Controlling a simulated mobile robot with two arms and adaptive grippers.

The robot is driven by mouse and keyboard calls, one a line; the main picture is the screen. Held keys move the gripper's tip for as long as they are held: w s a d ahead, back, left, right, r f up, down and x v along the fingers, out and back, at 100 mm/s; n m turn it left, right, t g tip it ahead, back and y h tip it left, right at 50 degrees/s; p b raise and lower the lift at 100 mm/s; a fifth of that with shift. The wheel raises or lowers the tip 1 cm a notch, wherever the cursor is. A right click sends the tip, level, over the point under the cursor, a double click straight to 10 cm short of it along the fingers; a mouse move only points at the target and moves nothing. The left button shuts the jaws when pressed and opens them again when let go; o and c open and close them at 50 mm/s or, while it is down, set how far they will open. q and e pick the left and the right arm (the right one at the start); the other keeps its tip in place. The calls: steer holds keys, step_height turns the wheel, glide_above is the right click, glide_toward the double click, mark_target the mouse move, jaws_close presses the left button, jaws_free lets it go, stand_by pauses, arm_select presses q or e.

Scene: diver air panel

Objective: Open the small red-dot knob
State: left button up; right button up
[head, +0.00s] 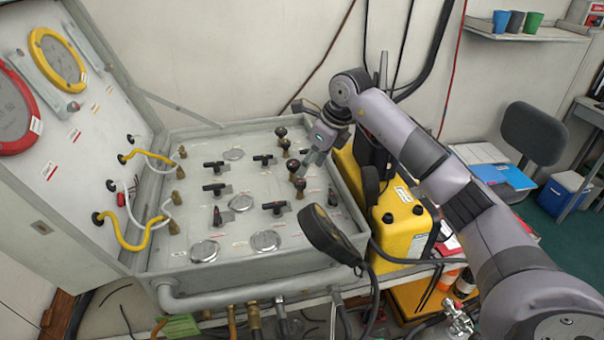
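The air panel (190,258) is a grey box with black levers, round gauges and small knobs on its top face. Several small dark round knobs stand in a line near its right side, among them one at the back (281,132), a middle one (293,165) and a nearer one (300,184). I cannot make out a red dot on any of them at this size. My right gripper (311,158) points down just right of the middle knob, its fingertips close to it. Whether it touches the knob, and how far it is open, is unclear. My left gripper is not in view.
The raised lid (60,200) at left carries red and yellow ringed gauges and yellow hoses. A black handheld part (328,235) rises at the panel's front right corner. A yellow case (405,225) stands right of the panel. Hoses and fittings hang below the front edge.

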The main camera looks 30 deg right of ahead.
mark_target(301, 181)
steer(key=p+x, duration=0.1)
steer(key=x, duration=0.4)
steer(key=shift+w+a+f, duration=0.1)
steer(key=shift+w+f, duration=0.05)
steer(key=shift+f, duration=0.15)
steer(key=shift+w+a+f, duration=0.1)
steer(key=shift+w+f, duration=0.05)
steer(key=shift+f, duration=0.35)
jaws_close()
